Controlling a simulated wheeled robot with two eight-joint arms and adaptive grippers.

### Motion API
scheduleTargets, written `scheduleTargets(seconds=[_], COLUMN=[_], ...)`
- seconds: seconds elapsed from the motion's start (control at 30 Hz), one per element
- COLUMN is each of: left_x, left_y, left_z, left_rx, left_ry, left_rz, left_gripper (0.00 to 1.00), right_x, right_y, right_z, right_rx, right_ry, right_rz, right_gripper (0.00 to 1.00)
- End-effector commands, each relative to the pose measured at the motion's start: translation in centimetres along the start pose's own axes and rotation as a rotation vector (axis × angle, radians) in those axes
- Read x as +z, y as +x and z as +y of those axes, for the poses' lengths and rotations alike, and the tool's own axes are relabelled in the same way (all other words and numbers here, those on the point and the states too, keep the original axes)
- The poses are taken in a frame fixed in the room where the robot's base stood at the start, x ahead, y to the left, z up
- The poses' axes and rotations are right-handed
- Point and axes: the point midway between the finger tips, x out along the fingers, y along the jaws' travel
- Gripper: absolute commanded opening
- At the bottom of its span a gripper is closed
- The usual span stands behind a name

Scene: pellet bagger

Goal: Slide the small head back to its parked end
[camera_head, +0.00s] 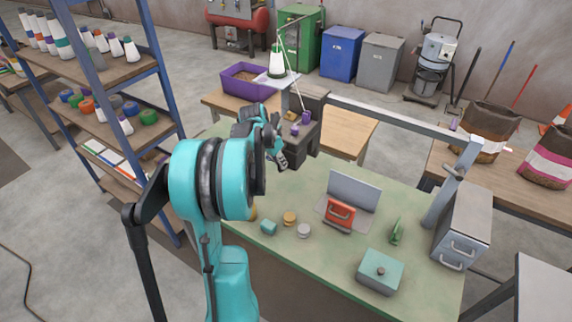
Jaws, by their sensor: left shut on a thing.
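The small head (301,130) is a dark grey block with purple and yellow parts on its front. It sits at the left end of a long grey beam (400,120) along the back of the green table. My left gripper (281,157) is at the left side of the head, its dark fingers low beside it. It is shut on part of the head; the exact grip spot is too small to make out. My teal left arm covers the table's left part. My right gripper is not in view.
On the green table (290,190) stand a red-handled box (340,214) before a grey plate, a teal lidded box (380,271), a green cone-like piece (396,231) and small discs (290,218). A grey drawer cabinet (462,225) stands right. A blue-framed shelf (105,75) is left.

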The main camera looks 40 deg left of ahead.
Motion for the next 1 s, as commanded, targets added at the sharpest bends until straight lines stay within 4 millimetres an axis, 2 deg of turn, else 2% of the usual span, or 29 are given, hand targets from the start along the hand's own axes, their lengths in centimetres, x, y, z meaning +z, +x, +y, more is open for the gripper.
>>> scheduleTargets(seconds=[0.37, 0.4, 0.43, 0.47, 0.8, 0.87, 1.0], left_x=[0.0, 0.0, 0.0, 0.0, 0.0, 0.0, 0.1], left_y=[0.0, 0.0, 0.0, 0.0, -0.3, -0.9, -3.3], left_z=[-0.1, -0.1, -0.1, -0.1, -0.1, -0.1, -0.1], left_rx=[0.000, 0.000, 0.000, 0.000, 0.000, 0.000, 0.000], left_ry=[0.000, 0.000, 0.000, 0.000, 0.000, -0.001, -0.002], left_rz=[0.000, 0.000, 0.000, 0.000, 0.000, 0.000, -0.001], left_gripper=[0.00, 0.23, 0.31, 0.34, 0.34, 0.34, 0.34], right_x=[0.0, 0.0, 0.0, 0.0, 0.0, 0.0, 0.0], right_y=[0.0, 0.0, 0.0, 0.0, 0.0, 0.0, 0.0], right_z=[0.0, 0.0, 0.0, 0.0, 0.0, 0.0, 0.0], right_rx=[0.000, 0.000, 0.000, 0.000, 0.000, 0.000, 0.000], right_ry=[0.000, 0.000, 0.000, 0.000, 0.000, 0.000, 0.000], right_rz=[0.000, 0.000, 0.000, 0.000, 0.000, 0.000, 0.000], right_gripper=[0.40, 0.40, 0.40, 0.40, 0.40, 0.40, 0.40])
